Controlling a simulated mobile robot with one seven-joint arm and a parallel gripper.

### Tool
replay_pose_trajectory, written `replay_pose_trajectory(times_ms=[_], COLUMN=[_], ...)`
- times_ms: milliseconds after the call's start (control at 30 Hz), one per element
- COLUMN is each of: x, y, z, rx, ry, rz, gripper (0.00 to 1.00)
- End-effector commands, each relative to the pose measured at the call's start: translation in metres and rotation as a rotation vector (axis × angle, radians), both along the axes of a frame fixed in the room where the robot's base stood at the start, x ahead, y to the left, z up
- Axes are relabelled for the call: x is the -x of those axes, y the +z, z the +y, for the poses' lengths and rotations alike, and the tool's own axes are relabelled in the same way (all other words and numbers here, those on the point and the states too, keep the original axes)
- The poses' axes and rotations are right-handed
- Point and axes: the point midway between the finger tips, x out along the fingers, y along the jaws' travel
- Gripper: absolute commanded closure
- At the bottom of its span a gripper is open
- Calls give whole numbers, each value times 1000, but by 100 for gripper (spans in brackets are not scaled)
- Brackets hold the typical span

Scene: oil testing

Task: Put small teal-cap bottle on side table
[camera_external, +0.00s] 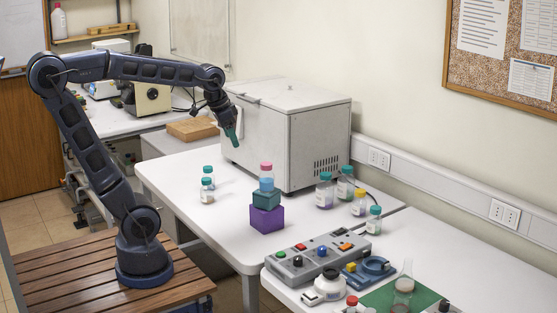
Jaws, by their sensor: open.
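Two small teal-cap bottles stand close together on the white table (185,166): a front one (207,196) and one just behind it (208,182). Two larger teal-cap bottles (325,194) (345,190) stand by the white box-shaped machine, and another small teal-cap bottle (374,226) stands further right. The picture does not show which bottle is meant, nor which surface is the side table. My gripper (232,137) hangs in the air before the machine's left side, above and right of the paired bottles. It is open, with greenish fingertips, and touches no bottle.
A pink-cap bottle (266,180) stands on a teal block (265,199) over a purple block (267,219). The white machine (300,140) fills the back. A yellow-cap bottle (359,206) and grey control box (318,254) are right. The white table's left part is clear.

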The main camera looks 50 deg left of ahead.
Motion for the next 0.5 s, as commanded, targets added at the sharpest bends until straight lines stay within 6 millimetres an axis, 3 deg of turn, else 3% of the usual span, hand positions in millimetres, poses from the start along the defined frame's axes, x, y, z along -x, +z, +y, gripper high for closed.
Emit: replay_pose_trajectory(times_ms=[200,333,500], x=[61,85,101], y=[-20,-31,-41], z=[17,23,26], rx=[37,54,66], ry=[147,214,258], rz=[-45,-64,-75], gripper=[28,28,28])
